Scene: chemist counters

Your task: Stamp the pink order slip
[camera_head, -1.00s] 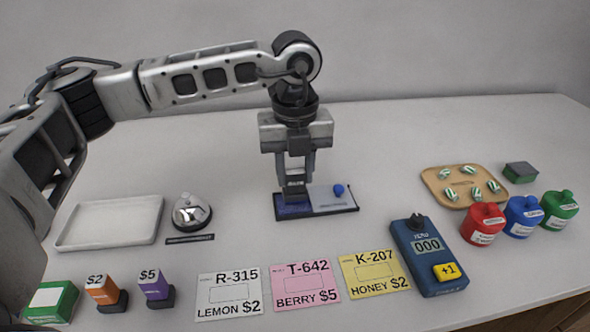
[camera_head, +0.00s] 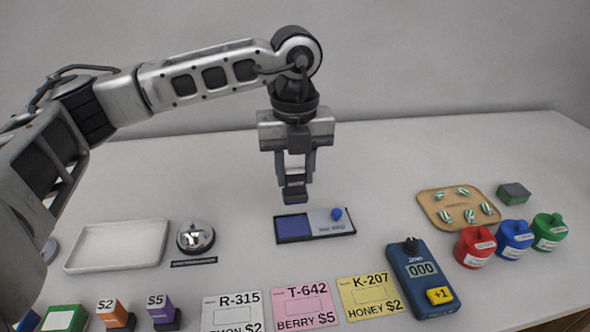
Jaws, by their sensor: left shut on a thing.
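The pink order slip (camera_head: 305,305), marked T-642 BERRY $5, lies flat at the front middle, between a white slip (camera_head: 233,312) and a yellow slip (camera_head: 370,297). My left gripper (camera_head: 295,178) is shut on a small dark stamp (camera_head: 295,193) with a bluish underside. It holds the stamp upright in the air, above the back edge of the ink pad (camera_head: 294,228). My right gripper is not in view.
A blue counter device (camera_head: 422,278) reading 000 stands right of the yellow slip. A white tray (camera_head: 117,247) and bell (camera_head: 196,237) are at left. Orange (camera_head: 111,313) and purple (camera_head: 161,309) price stamps stand front left. A candy tray (camera_head: 433,208) and red jar (camera_head: 475,247) are at right.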

